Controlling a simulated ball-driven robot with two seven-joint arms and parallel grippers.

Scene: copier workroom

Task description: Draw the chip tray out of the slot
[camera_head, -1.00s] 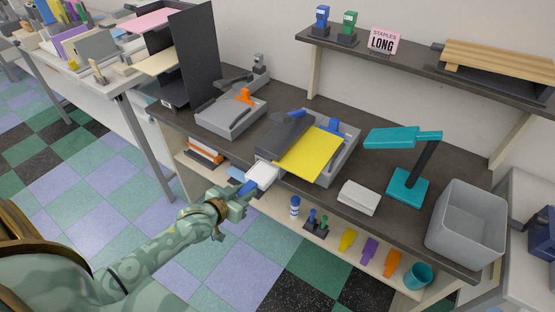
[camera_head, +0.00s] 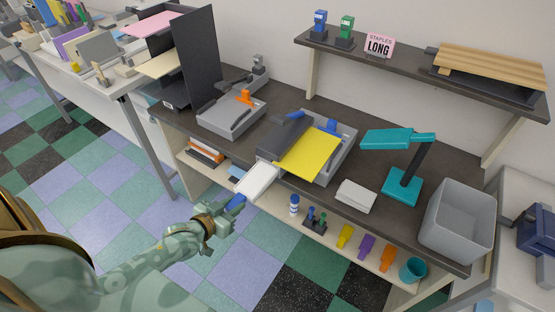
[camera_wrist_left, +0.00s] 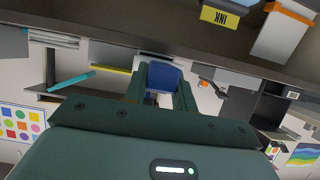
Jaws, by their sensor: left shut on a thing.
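The white chip tray (camera_head: 258,182) sticks out from the front of the grey punch (camera_head: 270,152) on the dark worktop. Its inner end meets the punch's front edge; I cannot tell how much is still inside the slot. Its blue handle (camera_head: 236,202) points toward me. My left gripper (camera_head: 231,208) is shut on the blue handle in front of the worktop edge. In the left wrist view, the blue handle (camera_wrist_left: 164,77) sits between the two dark green fingers. My right gripper is not in view.
A yellow sheet (camera_head: 308,153) lies on the punch. An orange-handled device (camera_head: 231,117) stands to its left, and a white block (camera_head: 356,194), teal lamp (camera_head: 403,186) and grey bin (camera_head: 458,222) to its right. A lower shelf holds a bottle (camera_head: 294,204) and a teal cup (camera_head: 412,270).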

